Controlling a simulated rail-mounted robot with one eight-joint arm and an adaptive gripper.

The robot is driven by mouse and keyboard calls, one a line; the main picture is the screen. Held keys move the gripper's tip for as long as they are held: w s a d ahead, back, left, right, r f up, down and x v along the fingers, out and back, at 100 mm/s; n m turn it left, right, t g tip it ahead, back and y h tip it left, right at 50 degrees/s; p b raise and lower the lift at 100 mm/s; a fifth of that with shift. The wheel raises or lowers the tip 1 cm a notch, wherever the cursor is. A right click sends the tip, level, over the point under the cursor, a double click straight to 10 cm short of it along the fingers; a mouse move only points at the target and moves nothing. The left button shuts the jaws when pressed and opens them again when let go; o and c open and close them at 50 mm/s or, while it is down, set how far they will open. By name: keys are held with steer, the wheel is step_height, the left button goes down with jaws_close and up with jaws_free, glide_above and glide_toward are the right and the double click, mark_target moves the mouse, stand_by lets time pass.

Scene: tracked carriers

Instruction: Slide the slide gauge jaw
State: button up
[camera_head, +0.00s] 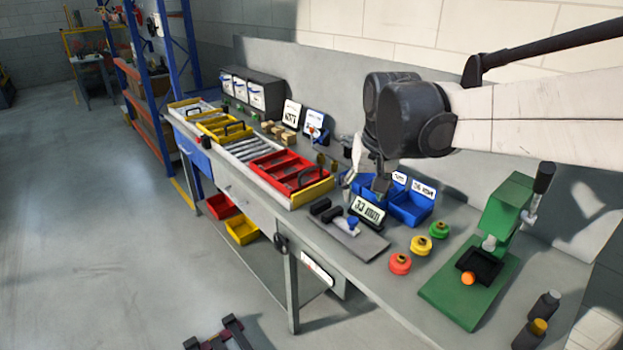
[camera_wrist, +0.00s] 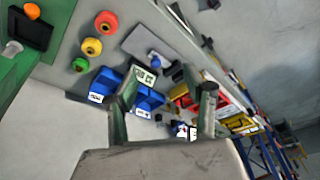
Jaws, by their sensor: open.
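The slide gauge is a flat grey plate (camera_head: 362,246) on the bench, with black blocks (camera_head: 326,212) on its left part and a small blue knob (camera_head: 352,222). A sign reading 33 mm (camera_head: 367,208) stands behind it. In the wrist view the grey plate (camera_wrist: 146,42) and blue knob (camera_wrist: 155,57) lie beyond my fingers. My gripper (camera_head: 372,182) is above and behind the gauge, near the blue bins. Its fingers are spread with nothing held in the wrist view (camera_wrist: 163,97). Which black block is the sliding jaw is unclear.
Blue bins (camera_head: 411,208) stand behind the gauge. Red (camera_head: 400,264), yellow (camera_head: 420,246) and green (camera_head: 439,230) knobs are to its right, before a green press (camera_head: 507,212). A red tray (camera_head: 285,167) is to the left. The bench's front edge is close to the gauge.

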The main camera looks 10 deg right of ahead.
steer(key=w+d+f+m+g, duration=0.1)
steer(key=w+d+f+g, duration=0.15)
steer(key=w, duration=0.75)
steer(key=g+p, duration=0.1)
steer(key=p, duration=0.1)
glide_toward(353, 219)
steer(key=shift+m, duration=0.3)
step_height(353, 219, down, 10)
steer(key=shift+w+d+f, duration=0.1)
steer(key=shift+c, duration=0.2)
jaws_close()
